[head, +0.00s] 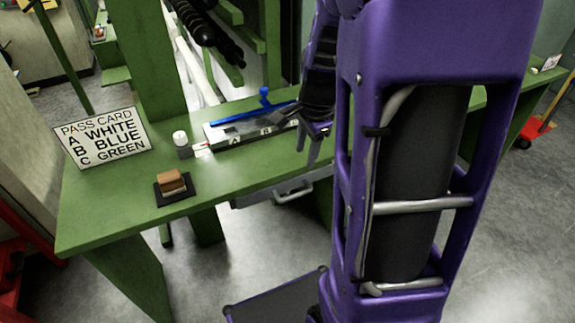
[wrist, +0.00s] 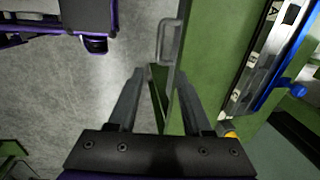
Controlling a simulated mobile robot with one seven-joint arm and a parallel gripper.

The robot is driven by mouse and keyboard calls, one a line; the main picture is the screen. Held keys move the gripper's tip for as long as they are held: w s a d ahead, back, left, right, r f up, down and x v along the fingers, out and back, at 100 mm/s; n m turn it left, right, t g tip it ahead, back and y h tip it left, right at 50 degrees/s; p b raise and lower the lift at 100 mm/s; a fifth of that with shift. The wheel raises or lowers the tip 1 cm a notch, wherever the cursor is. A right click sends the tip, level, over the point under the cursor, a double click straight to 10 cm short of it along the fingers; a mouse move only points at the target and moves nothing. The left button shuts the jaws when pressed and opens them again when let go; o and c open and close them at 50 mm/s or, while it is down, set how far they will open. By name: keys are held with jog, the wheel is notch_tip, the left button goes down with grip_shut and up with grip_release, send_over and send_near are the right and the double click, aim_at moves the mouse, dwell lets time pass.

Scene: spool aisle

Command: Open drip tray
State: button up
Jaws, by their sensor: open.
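The drip tray (head: 262,194) is a grey drawer set under the front edge of the green workbench. It looks shut, nearly flush with the bench edge. Its pale bar handle (head: 297,192) sticks out in front; the wrist view shows this handle (wrist: 161,43) ahead of the fingertips. My gripper (wrist: 161,76) is open and empty, with its two dark fingers spread. The handle lies beyond the fingers and is not between them. In the head view my gripper (head: 313,146) is above the bench's front edge, above the handle, partly hidden by my arm.
The green workbench (head: 115,208) holds a pass card sign (head: 102,137), a brown block on a dark pad (head: 172,183), a white-topped cup (head: 182,143) and a lettered rail with a blue-handled tool (head: 264,101). Bare floor (head: 262,240) lies in front of the bench.

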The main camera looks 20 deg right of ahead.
aim_at(297, 194)
jog(key=w+f+b, duration=0.1)
jog(key=f, duration=0.4)
jog(key=w+f+b, duration=0.1)
jog(key=f+b, duration=0.1)
jog(key=f, duration=0.4)
jog(key=w+f+b, duration=0.1)
jog(key=f+b, duration=0.1)
jog(key=f, duration=0.3)
jog(key=shift+a+f, duration=0.1)
jog(key=shift+f, duration=0.3)
jog(key=shift+c, duration=0.2)
grip_shut()
dwell(0.4)
